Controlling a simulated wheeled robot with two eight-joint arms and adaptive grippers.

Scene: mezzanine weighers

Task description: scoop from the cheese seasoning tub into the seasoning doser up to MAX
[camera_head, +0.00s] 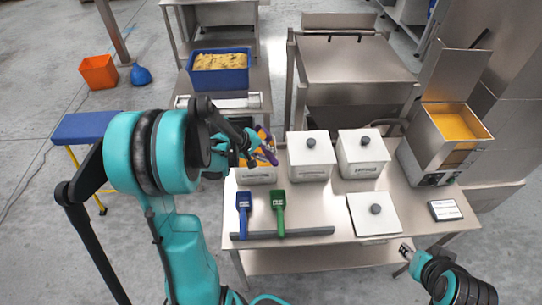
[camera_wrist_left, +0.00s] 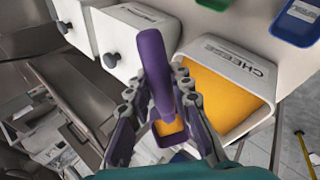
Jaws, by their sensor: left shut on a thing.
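The cheese seasoning tub (camera_head: 257,176) is a white, open tub of orange powder, partly hidden by my left arm; its CHEESE label shows in the left wrist view (camera_wrist_left: 235,57). My left gripper (camera_head: 252,152) is shut on the purple scoop (camera_head: 268,157), at the tub. In the left wrist view the scoop handle (camera_wrist_left: 152,65) stands between the fingers, and orange powder shows in its bowl (camera_wrist_left: 168,127). The seasoning doser (camera_head: 430,155) is a steel box at the right with orange powder inside; no MAX mark is readable. My right gripper (camera_head: 405,250) hangs by the table's front right; its fingers are too small to judge.
Two lidded white tubs (camera_head: 309,165) (camera_head: 361,160) stand right of the cheese tub. A blue scoop (camera_head: 243,210), a green scoop (camera_head: 278,207), a white square lid (camera_head: 363,220) and a small sign (camera_head: 444,210) lie in front. A blue crate (camera_head: 220,80) stands behind.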

